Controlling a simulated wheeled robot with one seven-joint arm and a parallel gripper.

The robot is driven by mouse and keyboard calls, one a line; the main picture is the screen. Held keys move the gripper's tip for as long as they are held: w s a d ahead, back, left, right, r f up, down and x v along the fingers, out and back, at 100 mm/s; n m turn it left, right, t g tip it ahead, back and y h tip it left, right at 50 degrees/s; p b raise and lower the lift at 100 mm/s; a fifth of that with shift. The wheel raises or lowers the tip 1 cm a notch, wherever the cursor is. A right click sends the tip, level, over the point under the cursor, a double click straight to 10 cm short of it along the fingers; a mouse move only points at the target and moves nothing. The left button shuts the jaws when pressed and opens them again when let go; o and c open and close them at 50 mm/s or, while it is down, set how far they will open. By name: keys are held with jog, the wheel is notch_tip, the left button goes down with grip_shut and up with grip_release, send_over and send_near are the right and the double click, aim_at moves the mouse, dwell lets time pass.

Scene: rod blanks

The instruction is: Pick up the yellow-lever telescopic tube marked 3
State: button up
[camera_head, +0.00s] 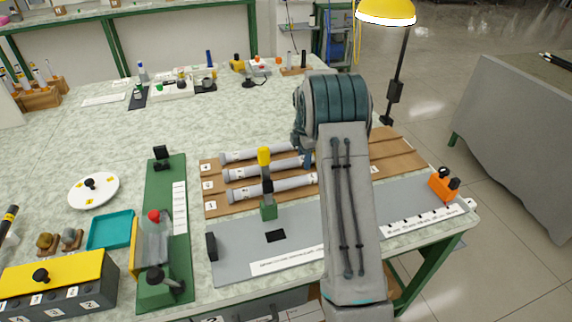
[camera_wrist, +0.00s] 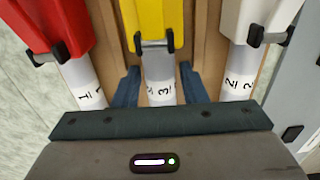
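The tube marked 3 (camera_wrist: 160,93) lies in the middle of three tubes in the wrist view, with its yellow lever (camera_wrist: 152,22) and a dark clip above the label. My gripper (camera_wrist: 161,74) is open. Its two dark blue fingers stand on either side of tube 3, with a narrow gap visible at each side. The red-lever tube marked 1 (camera_wrist: 84,90) lies to the left and the white-lever tube marked 2 (camera_wrist: 238,85) to the right.
The tubes lie on a brown wooden rack (camera_head: 402,146). A green fixture (camera_head: 158,245) with a red knob and a teal tray (camera_head: 111,230) are to the left. An orange device (camera_head: 442,184) sits at the right.

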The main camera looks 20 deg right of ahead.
jog(key=c, duration=0.5)
jog(key=shift+c, duration=0.2)
jog(key=shift+r, duration=0.2)
